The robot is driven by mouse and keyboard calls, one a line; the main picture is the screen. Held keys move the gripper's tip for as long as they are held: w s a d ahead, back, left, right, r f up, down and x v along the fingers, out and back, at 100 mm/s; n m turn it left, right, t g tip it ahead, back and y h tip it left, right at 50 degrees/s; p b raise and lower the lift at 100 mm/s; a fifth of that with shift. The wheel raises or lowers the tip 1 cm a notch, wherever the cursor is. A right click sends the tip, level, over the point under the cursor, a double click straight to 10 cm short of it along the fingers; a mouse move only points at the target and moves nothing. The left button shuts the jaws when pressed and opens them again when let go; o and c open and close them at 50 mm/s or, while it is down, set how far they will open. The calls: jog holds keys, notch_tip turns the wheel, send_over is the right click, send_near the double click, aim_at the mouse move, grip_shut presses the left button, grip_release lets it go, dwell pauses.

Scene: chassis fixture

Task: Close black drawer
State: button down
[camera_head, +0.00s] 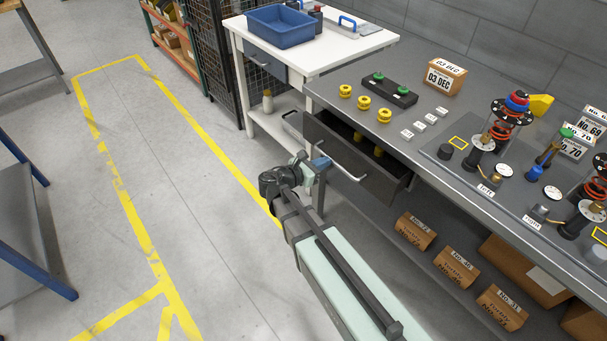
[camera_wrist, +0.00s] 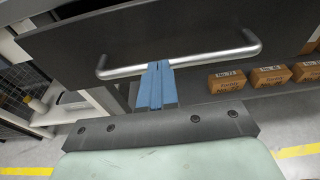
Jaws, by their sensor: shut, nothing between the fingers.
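The black drawer (camera_head: 345,165) stands pulled out under the front edge of the grey workbench, with yellow parts inside it. Its front carries a silver bar handle (camera_head: 345,172). In the wrist view the black drawer front (camera_wrist: 150,38) fills the upper part, with the silver handle (camera_wrist: 200,60) running across it. My gripper (camera_head: 322,161) is at the drawer front near the handle. In the wrist view its blue fingers (camera_wrist: 157,68) are shut together with nothing between them, and their tips overlap the handle's middle. I cannot tell whether they touch it.
The grey workbench (camera_head: 405,145) holds yellow knobs, a black block with green knobs and spring assemblies. Several cardboard boxes (camera_head: 415,231) lie on the shelf below. A white table (camera_head: 345,50) with a blue bin stands behind. The floor left of my arm is clear.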

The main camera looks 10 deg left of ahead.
aim_at(339, 151)
jog(key=x, duration=0.2)
jog(key=r+x, duration=0.1)
jog(key=x, duration=0.5)
jog(key=shift+w+d+r, duration=0.2)
jog(key=shift+w+r, duration=0.05)
jog(key=shift+r, duration=0.1)
jog(key=shift+w+d, duration=0.25)
jog(key=shift+w+r, duration=0.1)
jog(key=v, duration=1.4)
jog(key=shift+s+a, duration=0.3)
jog(key=shift+s, duration=0.1)
